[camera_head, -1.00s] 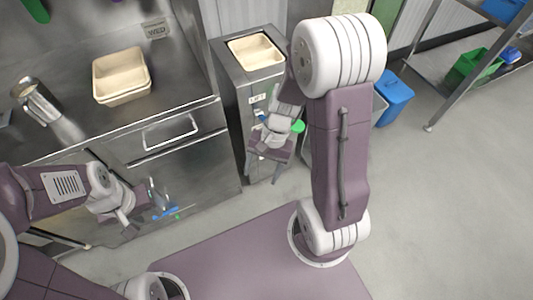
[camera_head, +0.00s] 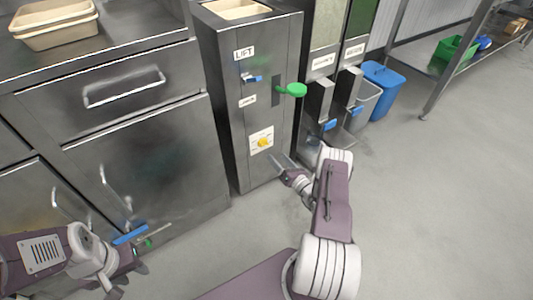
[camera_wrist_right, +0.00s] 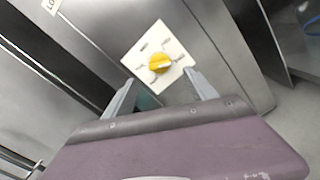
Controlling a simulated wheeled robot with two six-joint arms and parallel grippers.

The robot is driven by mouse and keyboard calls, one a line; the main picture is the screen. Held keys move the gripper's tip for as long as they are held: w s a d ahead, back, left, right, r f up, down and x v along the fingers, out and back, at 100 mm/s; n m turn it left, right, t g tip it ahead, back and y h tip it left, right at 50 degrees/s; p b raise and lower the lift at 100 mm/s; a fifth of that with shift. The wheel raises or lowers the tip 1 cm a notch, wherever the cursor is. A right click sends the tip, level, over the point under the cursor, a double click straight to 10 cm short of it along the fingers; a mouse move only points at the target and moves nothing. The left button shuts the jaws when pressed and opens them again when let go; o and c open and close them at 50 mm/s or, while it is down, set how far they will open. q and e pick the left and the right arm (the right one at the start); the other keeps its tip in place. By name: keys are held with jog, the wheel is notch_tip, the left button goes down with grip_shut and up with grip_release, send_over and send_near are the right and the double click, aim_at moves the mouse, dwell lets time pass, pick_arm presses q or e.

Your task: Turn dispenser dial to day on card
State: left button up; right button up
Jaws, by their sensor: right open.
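The yellow dial (camera_head: 264,142) sits on a white plate (camera_head: 256,133) low on the front of the steel dispenser (camera_head: 226,100). In the right wrist view the dial (camera_wrist_right: 160,64) is ahead of the fingertips, between them and apart from both. My right gripper (camera_head: 279,166) is open just below and in front of the plate; it also shows in the right wrist view (camera_wrist_right: 160,88). My left gripper (camera_head: 142,238) is by the lower cabinet, away from the dispenser; its fingers are too unclear to judge. The card is out of view now. The plate's lettering is too small to read.
Above the dial are a blue knob (camera_head: 251,78) under a LIFT label and a green lever (camera_head: 292,90). Beige trays (camera_head: 55,35) stand on the counter at left. Blue (camera_head: 387,90) and grey bins stand at right. The floor in front is clear.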

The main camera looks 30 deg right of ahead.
aim_at(265, 145)
jog(key=w+b, duration=0.1)
jog(key=w, duration=0.2)
jog(key=w+b, duration=0.2)
jog(key=w, duration=0.1)
jog(key=w+a+b, duration=0.1)
jog(key=w, duration=0.1)
jog(key=shift+w+b, duration=0.4)
jog(key=c, duration=1.4)
